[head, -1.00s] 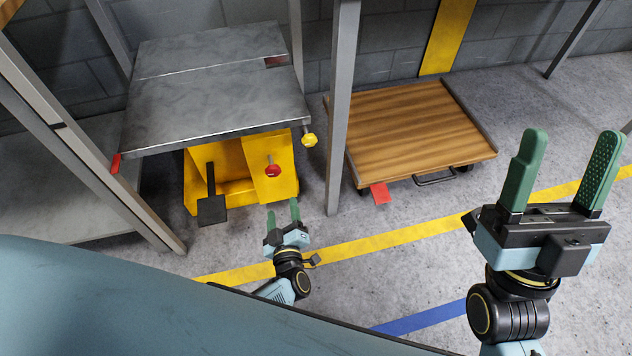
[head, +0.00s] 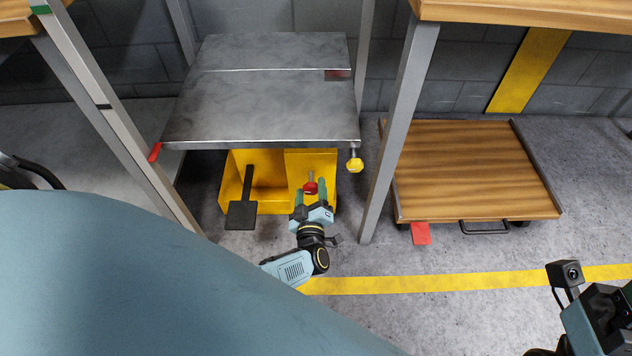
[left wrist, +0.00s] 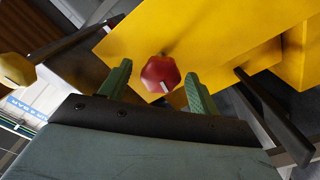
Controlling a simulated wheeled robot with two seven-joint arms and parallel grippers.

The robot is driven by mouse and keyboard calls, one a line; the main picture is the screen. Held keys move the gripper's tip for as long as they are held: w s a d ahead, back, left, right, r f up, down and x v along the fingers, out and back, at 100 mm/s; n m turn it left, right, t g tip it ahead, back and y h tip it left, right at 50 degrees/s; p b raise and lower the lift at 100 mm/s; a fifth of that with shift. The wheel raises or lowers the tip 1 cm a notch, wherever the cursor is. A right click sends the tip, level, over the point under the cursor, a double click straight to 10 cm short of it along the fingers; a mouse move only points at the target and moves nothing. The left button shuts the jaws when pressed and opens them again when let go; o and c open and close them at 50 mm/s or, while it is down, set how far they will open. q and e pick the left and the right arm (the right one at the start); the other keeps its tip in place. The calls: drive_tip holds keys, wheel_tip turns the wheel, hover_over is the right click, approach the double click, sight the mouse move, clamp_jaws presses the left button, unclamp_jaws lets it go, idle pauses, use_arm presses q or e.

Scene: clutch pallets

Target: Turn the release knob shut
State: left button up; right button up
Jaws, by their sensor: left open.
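A red knob (head: 310,187) on a short stem sticks out of the front of a yellow lift base (head: 262,170). A yellow knob (head: 355,165) hangs at the right front corner of the grey lift top. My left gripper (head: 311,191) is open at the red knob. In the left wrist view, the red knob (left wrist: 160,73) shows between the two green fingers, with a gap on each side; contact is not seen. The yellow knob (left wrist: 17,70) is at the left edge there. My right gripper (head: 603,318) is at the lower right; its fingers are out of frame.
The grey lift top (head: 265,105) overhangs the red knob. A black pedal (head: 242,213) is left of my left gripper. A grey post (head: 398,130) stands to the right, beside a low wooden pallet cart (head: 475,170) with a red tab (head: 421,233). The floor in front is open.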

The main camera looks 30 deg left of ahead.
use_arm(q)
drive_tip(key=shift+w+a, duration=0.3)
drive_tip(key=shift+w, duration=0.1)
drive_tip(key=c, duration=1)
